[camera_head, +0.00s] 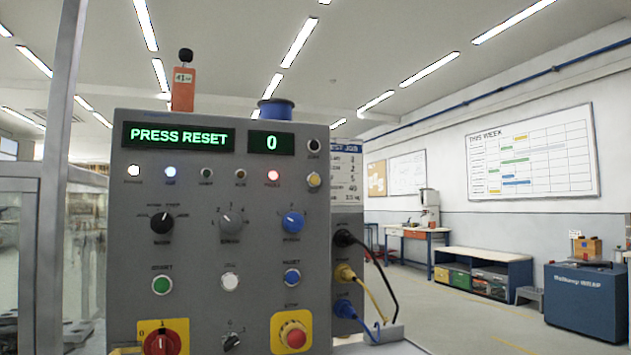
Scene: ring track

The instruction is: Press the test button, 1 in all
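A grey control panel (205,255) fills the left and middle of the head view. Its green display (179,136) reads "PRESS RESET" and the counter (271,143) reads 0. A row of three push buttons sits below the knobs: a green button (162,286), a white button (230,282) and a blue button (292,277). The label over the blue one looks like "RESET"; the other small labels are too blurred to tell which button is the test button. My gripper is not in view.
The panel also has knobs, a red rotary switch (163,344) and a red mushroom button (294,337) on yellow. Among the lamps, a red one (273,175) is lit. Cables (372,285) hang on the right side. Floor (455,325) is open at right, before a blue cabinet (585,300).

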